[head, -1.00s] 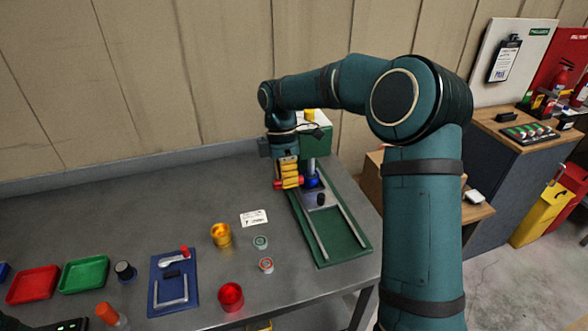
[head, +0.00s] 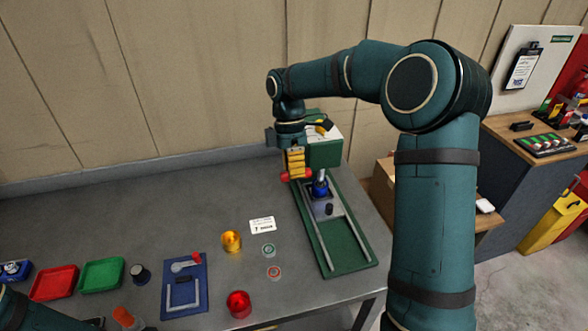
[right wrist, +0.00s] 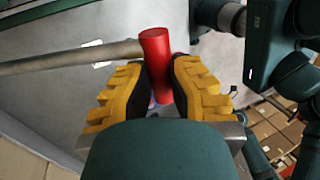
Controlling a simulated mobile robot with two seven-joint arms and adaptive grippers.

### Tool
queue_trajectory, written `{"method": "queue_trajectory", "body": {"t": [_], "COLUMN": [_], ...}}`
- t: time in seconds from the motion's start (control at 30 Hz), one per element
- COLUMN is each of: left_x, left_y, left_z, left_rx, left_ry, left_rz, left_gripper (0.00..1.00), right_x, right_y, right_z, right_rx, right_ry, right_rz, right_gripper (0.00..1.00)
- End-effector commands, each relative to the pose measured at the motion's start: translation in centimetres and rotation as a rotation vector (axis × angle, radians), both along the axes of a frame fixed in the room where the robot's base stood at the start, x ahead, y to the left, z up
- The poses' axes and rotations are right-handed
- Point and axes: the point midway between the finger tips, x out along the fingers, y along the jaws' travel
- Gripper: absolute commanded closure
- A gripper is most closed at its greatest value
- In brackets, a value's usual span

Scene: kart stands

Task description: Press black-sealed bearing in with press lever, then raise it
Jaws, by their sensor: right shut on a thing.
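The green press (head: 325,150) stands at the back right of the table, with its green base (head: 352,252) and two pale rails reaching forward. My right gripper (head: 296,168) is shut on the red grip of the press lever (head: 283,177), left of the press head. In the right wrist view the red grip (right wrist: 156,60) stands between the yellow fingers, with a pale bar beside it. A blue holder (head: 319,191) sits under the press's metal ram. I cannot make out a black-sealed bearing there. My left gripper is out of view; only part of that arm shows at lower left.
Two ring-shaped parts, one greenish (head: 268,250) and one reddish (head: 274,272), lie left of the press. A yellow cup (head: 231,241), a red cup (head: 239,304), a blue fixture plate (head: 184,308), and red (head: 53,283) and green (head: 102,274) trays are further left.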

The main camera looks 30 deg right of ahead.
Motion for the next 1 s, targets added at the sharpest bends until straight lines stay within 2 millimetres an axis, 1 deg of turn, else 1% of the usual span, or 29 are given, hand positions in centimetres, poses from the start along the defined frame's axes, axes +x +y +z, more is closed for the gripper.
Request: {"method": "queue_trajectory", "body": {"t": [0.3,0.33,0.37,0.4,0.43,0.77,0.87,0.97,1.0], "left_x": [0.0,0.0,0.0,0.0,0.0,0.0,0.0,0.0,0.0], "left_y": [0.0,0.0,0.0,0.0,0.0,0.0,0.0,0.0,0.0], "left_z": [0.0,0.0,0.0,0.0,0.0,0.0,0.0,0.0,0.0], "left_rx": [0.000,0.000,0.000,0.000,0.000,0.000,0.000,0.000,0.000], "left_ry": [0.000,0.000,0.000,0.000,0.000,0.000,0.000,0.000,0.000], "left_rz": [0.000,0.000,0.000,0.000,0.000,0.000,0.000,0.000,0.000], "left_gripper": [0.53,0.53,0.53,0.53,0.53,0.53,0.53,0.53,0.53], "right_x": [0.1,0.1,0.1,0.1,0.1,0.1,0.4,0.9,1.1], "right_y": [-0.1,-0.1,-0.1,0.0,-0.1,0.0,-0.1,-0.1,-0.2], "right_z": [0.0,0.0,0.0,0.0,0.0,0.1,0.8,2.2,2.9], "right_rx": [-0.001,-0.001,-0.001,-0.001,-0.001,0.000,-0.001,0.000,-0.001], "right_ry": [-0.006,-0.006,-0.006,-0.006,-0.006,-0.003,-0.004,-0.006,-0.007], "right_rz": [-0.001,-0.001,-0.001,-0.001,-0.001,0.000,0.000,0.000,0.000], "right_gripper": [1.00,0.76,0.65,0.51,0.46,0.46,0.46,0.46,0.46]}}
